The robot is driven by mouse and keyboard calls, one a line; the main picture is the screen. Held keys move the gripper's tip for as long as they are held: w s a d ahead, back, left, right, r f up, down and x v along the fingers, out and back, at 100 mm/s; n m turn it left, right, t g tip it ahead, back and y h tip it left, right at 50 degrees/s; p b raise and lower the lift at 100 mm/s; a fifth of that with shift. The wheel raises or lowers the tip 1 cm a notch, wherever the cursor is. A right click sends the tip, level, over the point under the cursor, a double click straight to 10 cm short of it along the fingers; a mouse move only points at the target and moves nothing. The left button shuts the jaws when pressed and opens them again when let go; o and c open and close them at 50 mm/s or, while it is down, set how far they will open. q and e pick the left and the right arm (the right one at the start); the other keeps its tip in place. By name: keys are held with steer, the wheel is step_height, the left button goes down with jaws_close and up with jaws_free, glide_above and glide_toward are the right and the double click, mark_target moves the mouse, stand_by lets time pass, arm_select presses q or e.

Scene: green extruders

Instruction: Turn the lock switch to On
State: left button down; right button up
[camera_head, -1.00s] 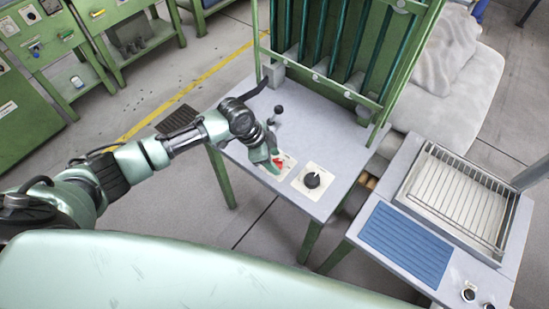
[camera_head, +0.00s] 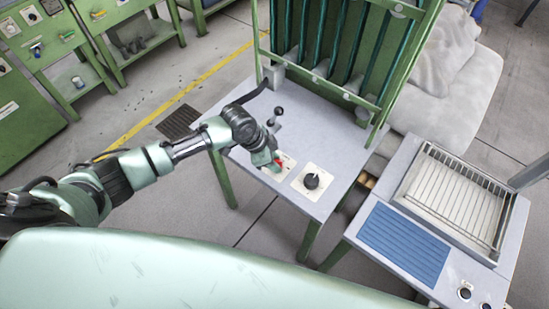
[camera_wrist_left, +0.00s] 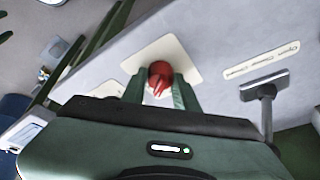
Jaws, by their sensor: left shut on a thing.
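The red switch (camera_head: 280,161) sits on a cream plate on the grey table top; in the wrist view its red knob (camera_wrist_left: 160,74) shows between the fingers. My left gripper (camera_head: 274,163) reaches down to it from the left, and its green fingers (camera_wrist_left: 161,90) are shut on the knob, one on each side. The fingers and wrist partly cover the plate in the head view. Any markings on this plate are too small to read. My right gripper is in neither current view.
A black rotary knob (camera_head: 311,181) on a cream plate is just right of the red switch. A black-knobbed lever (camera_head: 278,112) stands behind my wrist. A green frame (camera_head: 320,78) rises at the table's back. A side table (camera_head: 345,231) holds a wire rack and blue mat.

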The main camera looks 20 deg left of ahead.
arm_select(q)
steer(key=n+p, duration=0.2)
steer(key=n+t+y+p, duration=0.1)
steer(key=n+p, duration=0.3)
steer(key=p, duration=0.1)
steer(key=shift+s+d+r+y, duration=0.15)
steer(key=shift+d+r+y, duration=0.15)
steer(key=shift+y, duration=0.1)
steer(key=shift+f+n+t+y+p, duration=0.1)
steer(key=shift+n+t+y+p, duration=0.3)
steer(key=shift+n+p, duration=0.7)
steer(key=shift+f+n+y+p, duration=0.1)
steer(key=shift+n+y+p, duration=0.4)
steer(key=shift+n, duration=0.8)
steer(key=c, duration=1.1)
jaws_free()
steer(key=shift+v, duration=3.85)
